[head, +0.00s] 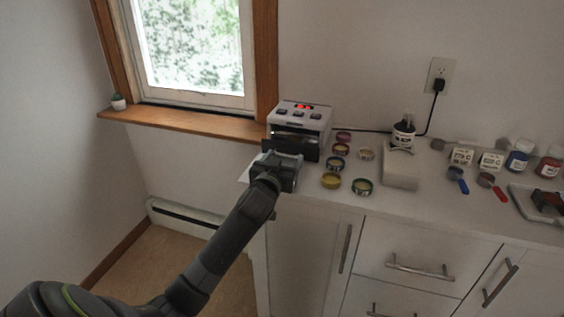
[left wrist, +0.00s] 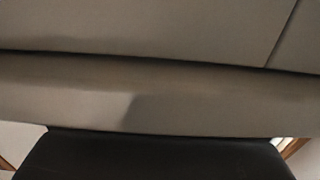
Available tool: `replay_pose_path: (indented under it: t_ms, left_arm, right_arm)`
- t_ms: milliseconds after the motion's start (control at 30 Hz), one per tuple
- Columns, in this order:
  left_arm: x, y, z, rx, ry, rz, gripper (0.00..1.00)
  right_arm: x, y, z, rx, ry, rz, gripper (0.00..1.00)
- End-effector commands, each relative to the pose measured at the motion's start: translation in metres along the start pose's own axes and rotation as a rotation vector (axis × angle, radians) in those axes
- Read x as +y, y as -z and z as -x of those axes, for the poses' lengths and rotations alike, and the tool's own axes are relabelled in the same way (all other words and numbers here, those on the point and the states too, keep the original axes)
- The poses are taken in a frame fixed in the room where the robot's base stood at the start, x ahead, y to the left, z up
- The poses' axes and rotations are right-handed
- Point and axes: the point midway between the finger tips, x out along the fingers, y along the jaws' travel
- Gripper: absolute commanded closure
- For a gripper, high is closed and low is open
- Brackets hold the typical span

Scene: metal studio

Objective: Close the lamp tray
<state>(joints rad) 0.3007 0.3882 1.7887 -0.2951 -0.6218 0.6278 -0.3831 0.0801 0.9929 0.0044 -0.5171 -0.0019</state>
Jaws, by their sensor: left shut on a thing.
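The lamp (head: 300,113) is a white box with a red lit display and dark buttons on top, at the left end of the counter under the window. Its front is partly hidden behind my left gripper (head: 275,160), which is right up against it. The tray is mostly hidden by the gripper; a pale edge shows just left of the gripper. My left gripper is shut on what appears to be the front of the tray. The left wrist view shows only a close grey-beige surface (left wrist: 150,95) and a dark part below it. My right gripper is not in view.
Several small round coloured tins, including a yellow one (head: 331,181), stand right of the gripper. A pale block (head: 400,170), bottles (head: 516,160) and a tray (head: 530,205) lie further right on the counter (head: 440,205). A cord runs to a wall outlet (head: 439,75).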

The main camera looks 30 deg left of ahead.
Motion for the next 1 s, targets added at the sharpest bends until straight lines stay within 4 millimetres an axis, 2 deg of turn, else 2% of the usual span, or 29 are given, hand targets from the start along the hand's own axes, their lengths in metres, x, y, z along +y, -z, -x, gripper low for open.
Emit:
replay_pose_path:
  t_ms: [33,100,367,533,667,800,1000]
  left_arm:
    - [0.001,0.0,0.0,-0.001,-0.002,0.009,0.29]
    - [0.001,0.0,0.0,-0.001,-0.002,0.008,0.2]
    - [0.001,0.0,0.001,-0.001,-0.001,0.004,0.2]
    - [0.001,0.0,0.009,-0.001,-0.001,0.003,0.2]
    - [0.0,-0.001,0.028,-0.001,-0.001,0.003,0.2]
    - [0.001,-0.001,0.055,-0.002,-0.002,0.004,0.2]
    - [0.001,-0.001,0.097,-0.002,-0.002,0.005,0.2]
  right_arm:
    - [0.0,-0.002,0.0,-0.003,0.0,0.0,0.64]
    - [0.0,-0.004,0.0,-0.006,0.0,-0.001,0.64]
    - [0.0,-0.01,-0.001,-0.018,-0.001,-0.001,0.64]
    - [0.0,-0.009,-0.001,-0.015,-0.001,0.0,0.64]
    - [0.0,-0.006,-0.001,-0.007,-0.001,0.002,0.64]
    - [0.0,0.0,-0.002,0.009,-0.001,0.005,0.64]
    - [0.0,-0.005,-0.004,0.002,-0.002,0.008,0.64]
